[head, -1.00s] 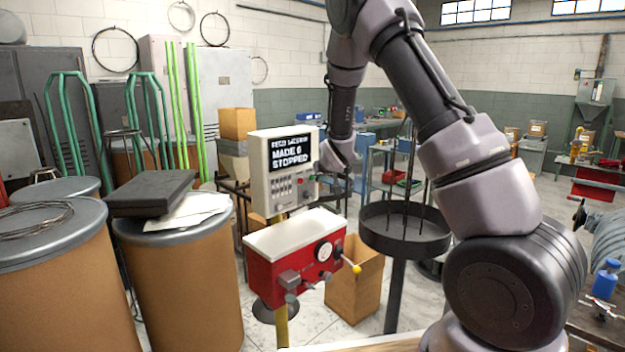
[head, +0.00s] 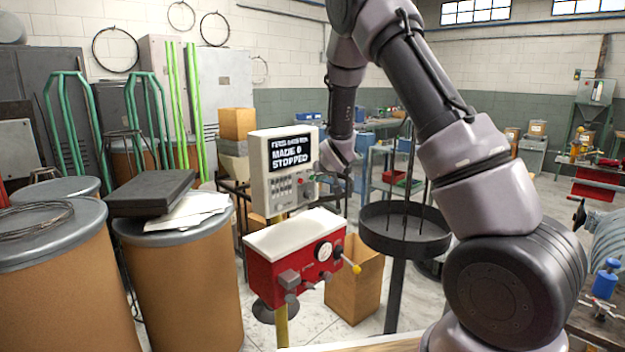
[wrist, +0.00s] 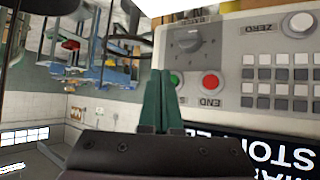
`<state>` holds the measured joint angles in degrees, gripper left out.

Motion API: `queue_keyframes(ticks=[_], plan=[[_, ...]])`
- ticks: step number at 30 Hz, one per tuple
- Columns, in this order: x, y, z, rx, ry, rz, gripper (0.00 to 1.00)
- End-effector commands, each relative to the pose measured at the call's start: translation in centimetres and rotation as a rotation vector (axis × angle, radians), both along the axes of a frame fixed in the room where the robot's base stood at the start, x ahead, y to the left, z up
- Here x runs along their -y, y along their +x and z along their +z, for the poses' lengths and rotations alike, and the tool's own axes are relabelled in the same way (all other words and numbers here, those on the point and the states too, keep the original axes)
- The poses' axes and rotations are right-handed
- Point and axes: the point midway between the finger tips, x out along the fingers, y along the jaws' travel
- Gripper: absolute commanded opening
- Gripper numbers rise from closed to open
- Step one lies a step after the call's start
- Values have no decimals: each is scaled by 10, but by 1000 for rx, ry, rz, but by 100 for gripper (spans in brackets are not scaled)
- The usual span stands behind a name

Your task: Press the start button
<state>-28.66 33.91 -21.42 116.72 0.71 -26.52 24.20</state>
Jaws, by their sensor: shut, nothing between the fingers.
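The control box (head: 284,172) stands on a yellow post in the head view, and its screen (head: 289,153) reads "MADE 0 STOPPED". In the wrist view the panel (wrist: 225,60) appears upside down. It carries a green button (wrist: 176,79), partly covered by my fingers, and a red button (wrist: 210,82) labelled END. The green button's label is hidden. My gripper (wrist: 164,82) is shut and empty, its green fingertips overlapping the green button's left side in the picture. I cannot tell whether they touch it. In the head view my wrist is at the panel's right side.
A dark selector knob (wrist: 185,43) and rows of keys (wrist: 282,80) share the panel. Below the box is a red machine housing (head: 295,262) with a gauge and a yellow-tipped lever. A round dark tray (head: 405,243) stands to the right, and drums (head: 185,270) to the left.

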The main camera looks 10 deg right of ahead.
Motion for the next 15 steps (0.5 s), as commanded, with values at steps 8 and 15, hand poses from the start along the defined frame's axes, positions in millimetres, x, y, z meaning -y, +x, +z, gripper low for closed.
queue_keyframes(ticks=[8, 15], plan=[[-1, 2, 0, 0, 0, 0, 0], [-5, 7, 0, 1, -1, 1, 0]])
